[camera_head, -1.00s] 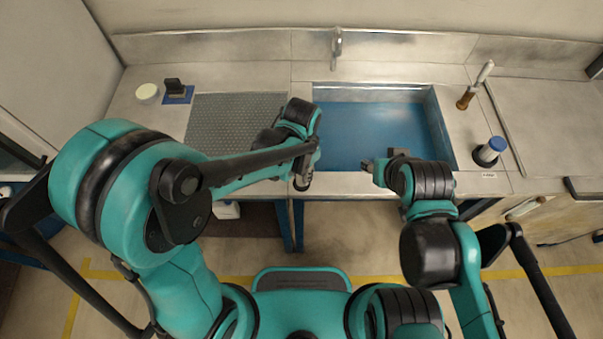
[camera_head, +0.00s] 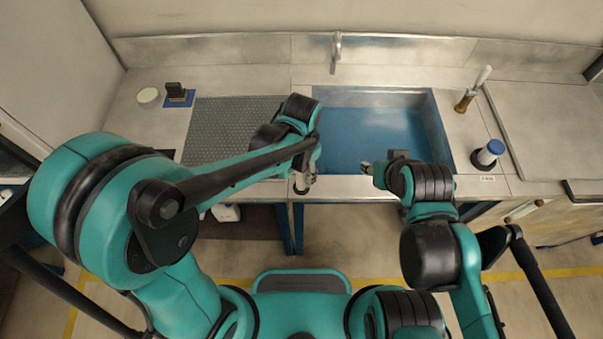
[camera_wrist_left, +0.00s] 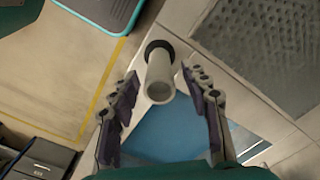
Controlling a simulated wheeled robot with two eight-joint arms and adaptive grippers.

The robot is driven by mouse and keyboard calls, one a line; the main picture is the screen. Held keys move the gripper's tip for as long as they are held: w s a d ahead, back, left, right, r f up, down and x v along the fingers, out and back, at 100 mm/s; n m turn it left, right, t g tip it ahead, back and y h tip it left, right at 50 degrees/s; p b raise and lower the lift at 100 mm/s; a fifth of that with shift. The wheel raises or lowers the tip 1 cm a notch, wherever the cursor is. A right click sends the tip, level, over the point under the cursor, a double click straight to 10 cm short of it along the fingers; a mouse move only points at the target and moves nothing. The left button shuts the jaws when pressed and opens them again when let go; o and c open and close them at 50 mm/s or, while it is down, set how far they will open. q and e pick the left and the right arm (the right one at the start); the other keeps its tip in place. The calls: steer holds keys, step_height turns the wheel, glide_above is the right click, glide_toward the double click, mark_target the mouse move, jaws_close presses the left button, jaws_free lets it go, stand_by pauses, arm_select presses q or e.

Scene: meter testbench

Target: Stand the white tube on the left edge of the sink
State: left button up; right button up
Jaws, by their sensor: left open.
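The white tube (camera_wrist_left: 160,78) shows in the left wrist view, with its open end toward the camera and a dark ring at its far end. It appears upright on the pale strip beside the blue sink basin (camera_wrist_left: 178,135). My left gripper (camera_wrist_left: 160,73) is open, its fingers on either side of the tube with gaps showing. In the head view my left gripper (camera_head: 305,180) is at the sink's front left corner, and the tube cannot be made out clearly there. The sink (camera_head: 370,135) is blue inside. My right gripper (camera_head: 368,168) is over its front edge; its jaw state is unclear.
A faucet (camera_head: 336,50) is behind. A round pale dish (camera_head: 148,96) stands far left.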

arm_select(q)
step_height(320, 180, up, 9)
steer(key=shift+r+p, duration=0.15)
steer(key=shift+p, duration=0.95)
steer(key=s+a+r+n+t, duration=0.2)
steer(key=a+n+t, duration=0.1)
steer(key=a, duration=0.6)
steer(key=s+a+r+n+t, duration=0.3)
steer(key=a+n, duration=0.3)
steer(key=a, duration=0.3)
steer(key=shift+s+t, duration=0.15)
steer(key=shift+t, duration=0.45)
steer(key=shift+d, duration=0.1)
